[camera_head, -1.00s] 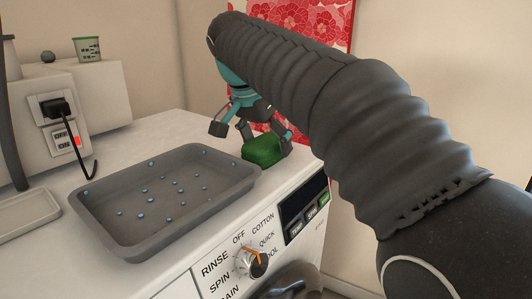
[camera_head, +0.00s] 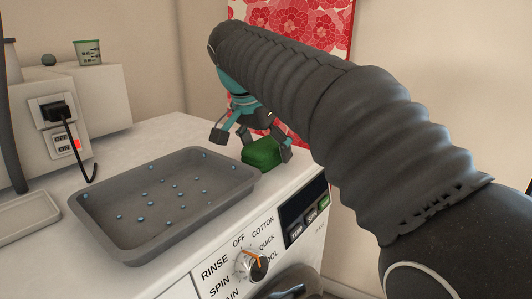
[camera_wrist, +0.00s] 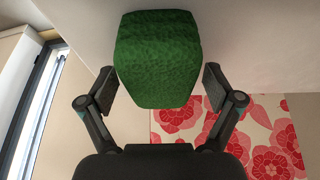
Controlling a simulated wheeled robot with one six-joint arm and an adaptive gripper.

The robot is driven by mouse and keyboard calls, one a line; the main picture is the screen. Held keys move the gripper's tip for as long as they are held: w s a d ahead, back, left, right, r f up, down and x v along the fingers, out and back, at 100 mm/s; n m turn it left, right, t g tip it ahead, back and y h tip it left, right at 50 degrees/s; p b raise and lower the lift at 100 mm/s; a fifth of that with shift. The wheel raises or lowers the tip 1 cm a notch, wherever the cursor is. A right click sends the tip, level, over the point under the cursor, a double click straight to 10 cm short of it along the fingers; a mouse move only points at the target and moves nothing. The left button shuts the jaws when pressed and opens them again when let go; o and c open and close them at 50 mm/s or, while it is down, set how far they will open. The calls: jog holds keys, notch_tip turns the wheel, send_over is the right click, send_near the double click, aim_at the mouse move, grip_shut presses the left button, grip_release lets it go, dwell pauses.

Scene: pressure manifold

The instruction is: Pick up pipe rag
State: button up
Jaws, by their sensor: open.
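The pipe rag seems to be the green folded cloth (camera_head: 262,152), which lies on the white machine top near its right edge, just right of the grey tray. It also shows large in the wrist view (camera_wrist: 158,60). My gripper (camera_head: 252,143) is over the rag in the head view, its fingers spread open. In the wrist view my gripper (camera_wrist: 159,92) has one finger on each side of the rag's near part, with a gap on both sides. It does not hold the rag.
A grey tray (camera_head: 105,240) with several small blue drops stands left of the rag. A socket with a black plug (camera_head: 55,110) and a green-and-white cup (camera_head: 88,52) are farther left. The machine's dial (camera_head: 251,265) is on the front. A red floral panel (camera_head: 330,22) hangs behind.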

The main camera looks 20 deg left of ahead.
aim_at(270, 141)
jog(key=c, duration=1.2)
jog(key=shift+c, duration=0.2)
notch_tip(270, 141, up, 4)
jog(key=shift+r+p, duration=0.25)
jog(key=shift+p, duration=0.45)
jog(key=s+d+r, duration=0.2)
jog(key=d+r, duration=0.5)
jog(key=d, duration=0.4)
jog(key=shift+d, duration=0.25)
jog(key=shift+s, duration=0.1)
